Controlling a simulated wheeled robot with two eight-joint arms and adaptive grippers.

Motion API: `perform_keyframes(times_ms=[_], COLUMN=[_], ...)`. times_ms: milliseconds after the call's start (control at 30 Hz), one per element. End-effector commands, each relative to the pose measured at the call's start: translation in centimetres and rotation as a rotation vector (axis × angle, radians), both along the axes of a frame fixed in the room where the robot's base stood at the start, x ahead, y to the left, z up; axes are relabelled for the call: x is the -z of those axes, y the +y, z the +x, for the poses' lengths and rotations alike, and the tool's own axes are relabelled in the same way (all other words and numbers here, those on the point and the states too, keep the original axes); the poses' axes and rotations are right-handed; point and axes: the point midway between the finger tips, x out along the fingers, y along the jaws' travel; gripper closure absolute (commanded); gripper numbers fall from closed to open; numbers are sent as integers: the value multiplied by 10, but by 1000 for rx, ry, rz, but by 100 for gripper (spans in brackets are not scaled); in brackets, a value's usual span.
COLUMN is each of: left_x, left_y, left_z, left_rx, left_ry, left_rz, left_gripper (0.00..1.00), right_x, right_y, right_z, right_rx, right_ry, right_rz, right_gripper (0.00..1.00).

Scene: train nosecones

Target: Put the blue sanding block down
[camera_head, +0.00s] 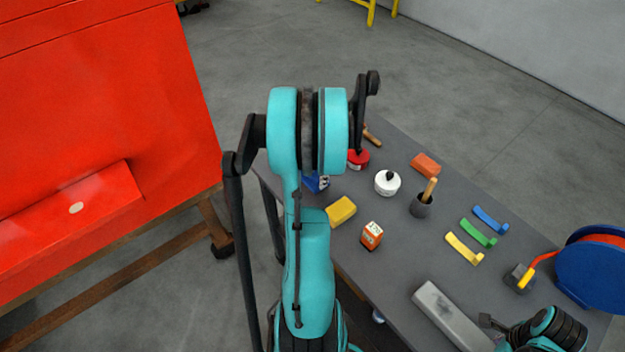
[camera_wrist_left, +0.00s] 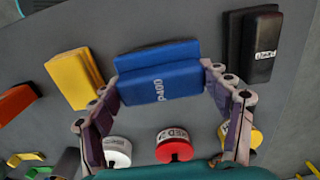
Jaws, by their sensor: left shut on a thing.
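The blue sanding block (camera_wrist_left: 158,82), marked P400, sits between the two fingers of my left gripper (camera_wrist_left: 160,76) in the left wrist view. The gripper is shut on its two ends. In the head view only a small blue and white part of the block (camera_head: 315,182) shows beside my left arm, which hides most of it and the gripper. The block is over the grey table (camera_head: 395,265) near its left edge; I cannot tell whether it touches the surface.
A yellow block (camera_wrist_left: 75,80) and a black block (camera_wrist_left: 262,48) flank the blue one. A red tin (camera_wrist_left: 174,147), a white tin (camera_wrist_left: 118,152) and a yellow tin (camera_wrist_left: 254,136) stand nearby. An orange box (camera_head: 372,236) stands on the table. Bare tabletop surrounds the blue block.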

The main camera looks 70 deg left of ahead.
Motion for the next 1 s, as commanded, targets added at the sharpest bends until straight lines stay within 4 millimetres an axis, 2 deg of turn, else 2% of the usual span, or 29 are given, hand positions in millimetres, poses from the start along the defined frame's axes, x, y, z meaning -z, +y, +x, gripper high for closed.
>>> perform_keyframes(times_ms=[100,200,600,633,700,1000], left_x=[20,31,36,37,36,36], left_y=[0,0,0,0,0,0], left_z=[0,0,0,0,0,0], left_rx=[1,1,1,1,1,1], left_ry=[0,0,0,0,0,0], left_rz=[0,0,0,0,0,0], left_gripper=[69,69,69,21,3,3], right_x=[0,0,0,0,0,0], right_y=[0,0,0,0,0,0], right_z=[0,0,0,0,0,0], right_rx=[0,0,0,0,0,0], right_ry=[0,0,0,0,0,0], right_rz=[0,0,0,0,0,0], right_gripper=[69,69,69,69,69,69])
